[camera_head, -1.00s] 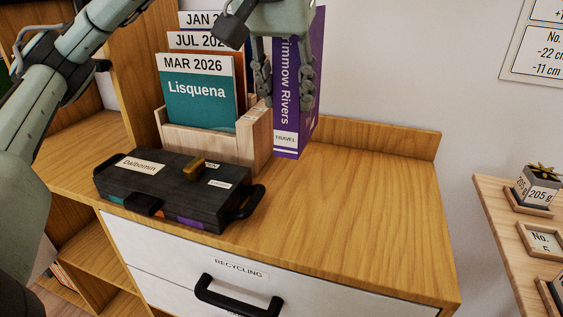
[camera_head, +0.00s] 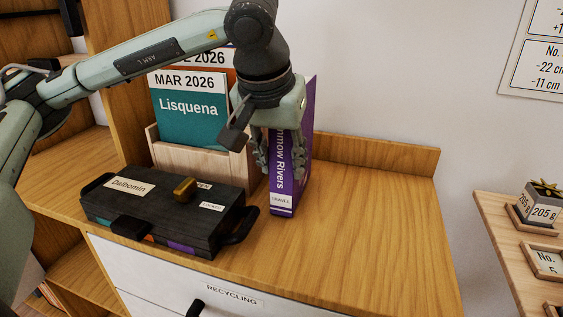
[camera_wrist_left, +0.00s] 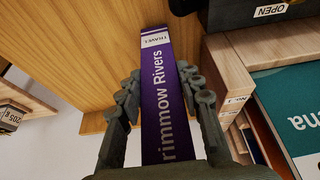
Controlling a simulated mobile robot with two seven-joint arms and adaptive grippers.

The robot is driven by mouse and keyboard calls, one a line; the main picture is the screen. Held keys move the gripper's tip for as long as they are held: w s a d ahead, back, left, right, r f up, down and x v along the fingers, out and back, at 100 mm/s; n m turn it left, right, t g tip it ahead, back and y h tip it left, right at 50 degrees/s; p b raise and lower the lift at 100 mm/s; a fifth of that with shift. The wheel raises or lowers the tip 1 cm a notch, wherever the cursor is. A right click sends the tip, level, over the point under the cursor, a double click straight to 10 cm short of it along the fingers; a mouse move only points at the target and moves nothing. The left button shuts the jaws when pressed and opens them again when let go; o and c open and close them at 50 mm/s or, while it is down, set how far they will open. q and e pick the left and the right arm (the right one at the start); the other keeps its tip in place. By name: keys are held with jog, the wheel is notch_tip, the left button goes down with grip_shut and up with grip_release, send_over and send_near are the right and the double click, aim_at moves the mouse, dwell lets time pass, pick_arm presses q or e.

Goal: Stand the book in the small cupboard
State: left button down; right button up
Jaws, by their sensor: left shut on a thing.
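The book (camera_head: 307,130) is purple, upright, with "Trimmow Rivers" on its spine and a white "TRAVEL" label low down. My left gripper (camera_head: 281,165) is shut on it, one finger on each side of the spine. The left wrist view also shows the spine of the book (camera_wrist_left: 156,80) between the fingers of the left gripper (camera_wrist_left: 158,82). The book is just right of the wooden magazine holder, at or slightly above the wooden top; I cannot tell if it touches. I cannot tell which piece is the small cupboard. My right gripper is not in view.
The magazine holder (camera_head: 190,158) with calendar-like folders stands to the left. A dark case (camera_head: 140,204) with handles lies before it. The wooden top (camera_head: 370,225) is clear to the right, above a "RECYCLING" drawer (camera_head: 160,281). Open shelves (camera_head: 62,165) are at left; a side table (camera_head: 505,250) at right.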

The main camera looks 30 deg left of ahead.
pick_arm(q)
jog(key=shift+f, duration=0.15)
jog(key=c, duration=1)
grip_release()
jog(key=shift+f, duration=0.1)
